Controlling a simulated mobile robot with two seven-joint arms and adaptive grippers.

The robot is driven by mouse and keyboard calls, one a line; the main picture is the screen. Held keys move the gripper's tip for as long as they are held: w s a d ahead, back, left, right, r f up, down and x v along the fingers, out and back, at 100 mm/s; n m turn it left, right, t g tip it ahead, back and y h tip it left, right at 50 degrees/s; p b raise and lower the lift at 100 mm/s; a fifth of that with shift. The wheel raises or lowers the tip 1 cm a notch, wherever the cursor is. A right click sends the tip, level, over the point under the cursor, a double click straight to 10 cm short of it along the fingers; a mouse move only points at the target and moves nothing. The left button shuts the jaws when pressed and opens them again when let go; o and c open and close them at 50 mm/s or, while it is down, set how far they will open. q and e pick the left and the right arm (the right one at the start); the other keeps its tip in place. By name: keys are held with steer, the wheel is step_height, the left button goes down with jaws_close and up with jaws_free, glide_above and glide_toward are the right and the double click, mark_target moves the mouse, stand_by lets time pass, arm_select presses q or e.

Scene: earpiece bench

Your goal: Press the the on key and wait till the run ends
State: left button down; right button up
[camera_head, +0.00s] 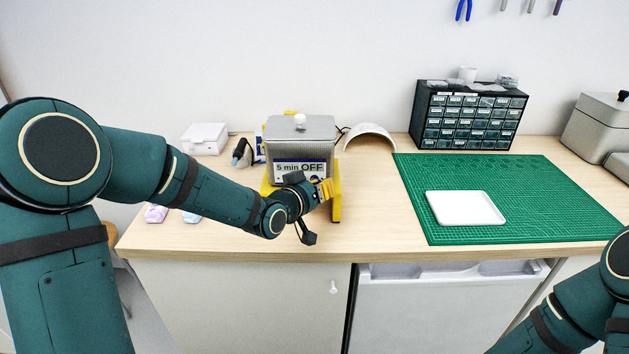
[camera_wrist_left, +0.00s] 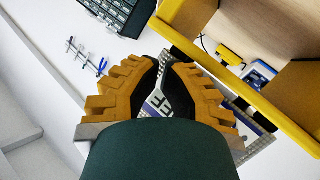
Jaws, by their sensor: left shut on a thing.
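The grey box-shaped machine (camera_head: 299,132) has a lid with a white knob and stands in a yellow frame (camera_head: 336,200). Its front panel (camera_head: 288,168) reads "5 min OFF". My left gripper (camera_head: 325,189) is in front of the panel's lower right part and covers some of it. In the left wrist view, its yellow-padded fingers (camera_wrist_left: 168,60) are closed together, with the lettered panel (camera_wrist_left: 160,100) showing between them. What they hold is hidden, and I cannot make out the on key or whether the fingertips touch it. My right gripper is out of view.
A green mat (camera_head: 520,205) with a white tray (camera_head: 466,208) lies to the right. A drawer cabinet (camera_head: 470,117) stands behind it. A white arched piece (camera_head: 370,138) and a white box (camera_head: 204,138) flank the machine. The bench front between machine and mat is clear.

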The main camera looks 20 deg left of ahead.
arm_select(q)
steer(key=shift+w+a, duration=0.1)
steer(key=shift+w, duration=0.25)
stand_by(0.7)
steer(key=shift+s, duration=0.1)
steer(key=shift+s+d+b, duration=0.2)
steer(key=shift+s+b, duration=0.35)
steer(key=shift+s, duration=0.1)
steer(key=shift+s, duration=0.1)
steer(key=s, duration=0.2)
steer(key=s+d, duration=0.1)
steer(key=s, duration=0.1)
steer(key=shift+s+d, duration=0.2)
steer(key=shift+s, duration=0.1)
stand_by(0.7)
